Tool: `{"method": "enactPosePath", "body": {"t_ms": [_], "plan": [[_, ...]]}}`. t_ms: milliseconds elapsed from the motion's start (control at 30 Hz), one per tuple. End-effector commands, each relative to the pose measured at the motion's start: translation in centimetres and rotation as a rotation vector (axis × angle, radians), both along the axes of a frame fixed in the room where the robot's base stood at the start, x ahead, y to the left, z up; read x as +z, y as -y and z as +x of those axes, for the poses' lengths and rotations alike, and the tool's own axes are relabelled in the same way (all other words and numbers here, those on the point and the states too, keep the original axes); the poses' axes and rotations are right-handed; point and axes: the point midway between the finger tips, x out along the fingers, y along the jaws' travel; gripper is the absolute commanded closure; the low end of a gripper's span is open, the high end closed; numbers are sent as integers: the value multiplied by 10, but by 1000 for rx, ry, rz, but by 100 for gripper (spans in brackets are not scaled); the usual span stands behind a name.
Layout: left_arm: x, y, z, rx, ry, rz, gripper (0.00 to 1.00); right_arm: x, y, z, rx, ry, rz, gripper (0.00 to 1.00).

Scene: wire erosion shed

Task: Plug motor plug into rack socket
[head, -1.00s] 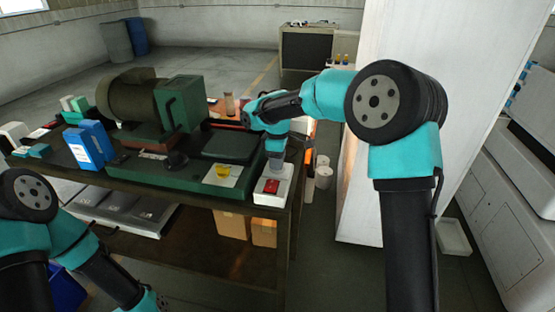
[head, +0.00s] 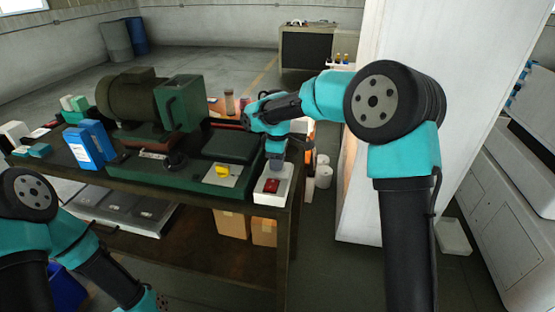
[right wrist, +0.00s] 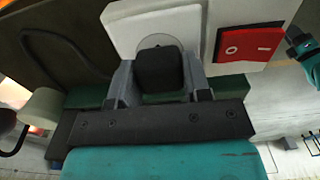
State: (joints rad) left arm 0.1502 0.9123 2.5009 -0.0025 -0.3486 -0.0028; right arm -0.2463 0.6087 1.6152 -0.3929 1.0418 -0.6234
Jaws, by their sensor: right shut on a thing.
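The black motor plug (right wrist: 162,70) is between the two grey fingers of my right gripper (right wrist: 162,82), which is shut on it. In the head view my right gripper (head: 275,160) points down over the right end of the bench. The white rack socket box (head: 263,197) with a red switch stands there; it also fills the top of the right wrist view (right wrist: 124,38). The plug is in front of the round grey socket face and covers most of it. I cannot tell how deep the plug sits. My left gripper is out of view.
A green machine base with a dark motor (head: 130,100) stands on the bench, left of the socket box. Blue boxes (head: 92,145) stand at its left. A yellow knob (head: 222,171) is near the socket box. A tall white cabinet (head: 400,30) stands at the right.

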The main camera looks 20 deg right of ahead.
Motion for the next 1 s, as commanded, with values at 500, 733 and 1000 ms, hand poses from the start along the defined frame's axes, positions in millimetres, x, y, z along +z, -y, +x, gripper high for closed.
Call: {"method": "enactPosePath", "body": {"t_ms": [500,733,1000], "plan": [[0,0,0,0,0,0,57,-6,0,0,0,0,0,44],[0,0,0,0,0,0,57,-6,0,0,0,0,0,26],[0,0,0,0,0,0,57,-4,0,0,0,1,0,26]]}}
